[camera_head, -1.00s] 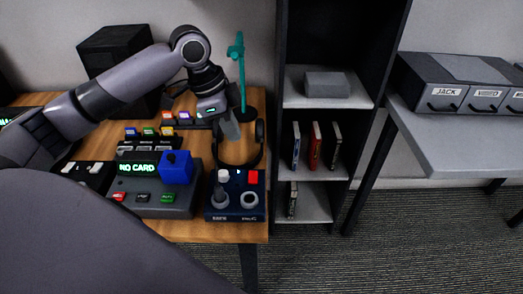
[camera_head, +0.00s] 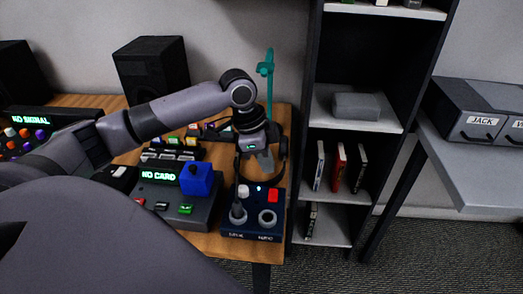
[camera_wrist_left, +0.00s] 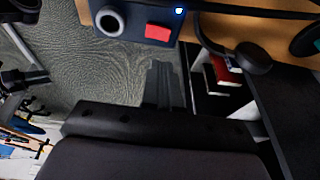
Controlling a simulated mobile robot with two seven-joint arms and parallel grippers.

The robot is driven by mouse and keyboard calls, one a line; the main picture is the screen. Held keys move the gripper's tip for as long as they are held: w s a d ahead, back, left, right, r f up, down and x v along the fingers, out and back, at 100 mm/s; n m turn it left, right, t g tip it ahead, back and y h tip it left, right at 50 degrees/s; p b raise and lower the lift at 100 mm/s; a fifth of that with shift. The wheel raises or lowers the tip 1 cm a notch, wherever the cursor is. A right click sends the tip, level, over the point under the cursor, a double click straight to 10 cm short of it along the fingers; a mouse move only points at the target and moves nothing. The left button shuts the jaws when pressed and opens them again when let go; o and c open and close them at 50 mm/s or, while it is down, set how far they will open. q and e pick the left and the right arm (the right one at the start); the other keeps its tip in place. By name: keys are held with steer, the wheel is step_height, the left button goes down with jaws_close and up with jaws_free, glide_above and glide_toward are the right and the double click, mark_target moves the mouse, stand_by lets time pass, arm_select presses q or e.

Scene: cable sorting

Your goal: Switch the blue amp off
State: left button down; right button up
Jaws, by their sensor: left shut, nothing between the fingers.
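The blue amp (camera_head: 253,222) is a dark navy box at the right front of the wooden table. Its top carries a red switch (camera_head: 273,195), a lit blue-white light (camera_head: 259,189), a white knob (camera_head: 243,191) and two ring-shaped sockets. My left gripper (camera_head: 265,162) is shut and empty, pointing down just behind the amp's back edge, apart from the switch in the picture. In the left wrist view the shut fingers (camera_wrist_left: 165,85) show below the red switch (camera_wrist_left: 158,33), and the blue light (camera_wrist_left: 179,11) is lit. My right gripper is not in view.
A grey "NO CARD" console (camera_head: 172,208) with a blue block (camera_head: 196,180) is left of the amp. A dark shelf (camera_head: 309,150) rises to the right.

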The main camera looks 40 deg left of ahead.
mark_target(274, 196)
arm_select(q)
steer(key=x, duration=0.5)
steer(key=a+x, duration=0.1)
steer(key=x, duration=0.1)
steer(key=shift+s+f, duration=0.1)
steer(key=shift+f, duration=0.3)
steer(key=shift+a+p, duration=0.1)
steer(key=shift+p, duration=0.65)
steer(key=shift+f, duration=0.35)
steer(key=shift+s+d+r+p, duration=0.15)
steer(key=shift+s+d+p, duration=0.3)
steer(key=shift+p, duration=0.4)
steer(key=shift+a+r, duration=0.1)
